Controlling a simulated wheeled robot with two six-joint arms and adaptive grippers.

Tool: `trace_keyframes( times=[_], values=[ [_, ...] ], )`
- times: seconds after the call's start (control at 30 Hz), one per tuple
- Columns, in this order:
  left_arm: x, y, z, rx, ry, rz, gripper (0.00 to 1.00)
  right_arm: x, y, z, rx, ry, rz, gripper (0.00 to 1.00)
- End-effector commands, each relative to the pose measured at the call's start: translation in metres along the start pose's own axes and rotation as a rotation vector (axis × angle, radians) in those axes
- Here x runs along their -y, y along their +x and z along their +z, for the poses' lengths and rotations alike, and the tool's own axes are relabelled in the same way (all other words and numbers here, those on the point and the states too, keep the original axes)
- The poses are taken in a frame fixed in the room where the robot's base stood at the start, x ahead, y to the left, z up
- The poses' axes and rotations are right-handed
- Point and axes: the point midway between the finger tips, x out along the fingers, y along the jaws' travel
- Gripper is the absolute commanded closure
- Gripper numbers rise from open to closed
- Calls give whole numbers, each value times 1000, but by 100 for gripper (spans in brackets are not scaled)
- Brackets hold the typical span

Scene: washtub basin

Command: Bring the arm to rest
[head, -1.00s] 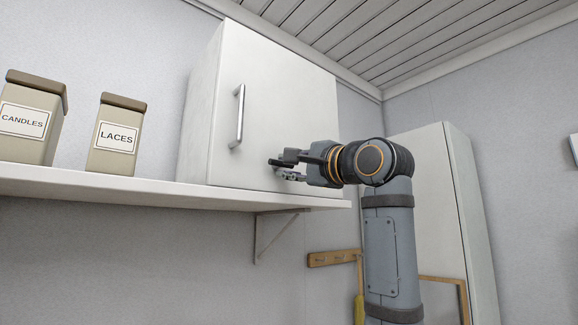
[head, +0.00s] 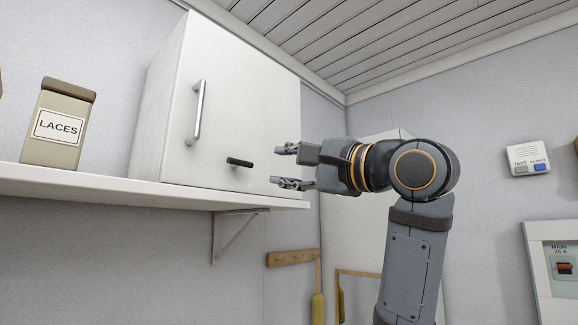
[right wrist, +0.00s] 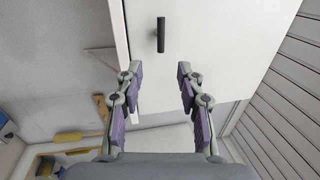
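My right gripper (head: 284,166) is open and empty, to the right of the white wall cabinet (head: 255,110) and apart from it. Its two fingers also show spread in the right wrist view (right wrist: 158,88). A small dark knob handle (head: 239,162) sits low on the cabinet door, left of the fingertips. The same dark handle appears in the right wrist view (right wrist: 161,35), ahead of the fingers and not between them. A long silver handle (head: 198,112) is on the left part of the door, which looks closed. My left gripper is not in view.
The cabinet stands on a white shelf (head: 120,193) with a LACES box (head: 59,122) at left. A wooden peg rail (head: 292,258) hangs below. A tall white cupboard (head: 345,205) stands behind my arm. A TEST unit (head: 528,158) and a breaker box (head: 560,270) are on the right wall.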

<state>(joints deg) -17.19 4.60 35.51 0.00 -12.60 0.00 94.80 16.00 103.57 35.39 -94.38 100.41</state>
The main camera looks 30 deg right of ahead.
Motion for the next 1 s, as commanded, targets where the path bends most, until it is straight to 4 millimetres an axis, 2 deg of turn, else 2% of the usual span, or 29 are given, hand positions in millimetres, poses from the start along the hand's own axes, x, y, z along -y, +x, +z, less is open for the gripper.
trace_keyframes(
  times=[0.13,0.57,0.67,0.77,0.87,0.9,0.97,1.0],
  values=[
    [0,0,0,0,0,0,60,0,-6,0,-1,1,0,62],
    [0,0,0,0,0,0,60,0,-6,0,0,0,0,62],
    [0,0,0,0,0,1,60,-9,-1,-2,-5,-10,14,62],
    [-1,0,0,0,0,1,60,-51,19,-12,-22,-59,77,62],
    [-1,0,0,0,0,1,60,-127,46,-27,-45,-157,190,62],
    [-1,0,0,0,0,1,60,-162,54,-32,-49,-205,242,62],
    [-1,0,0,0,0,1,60,-215,62,-40,-52,-277,319,62],
    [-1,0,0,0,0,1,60,-251,64,-43,-49,-326,372,62]
  ],
)
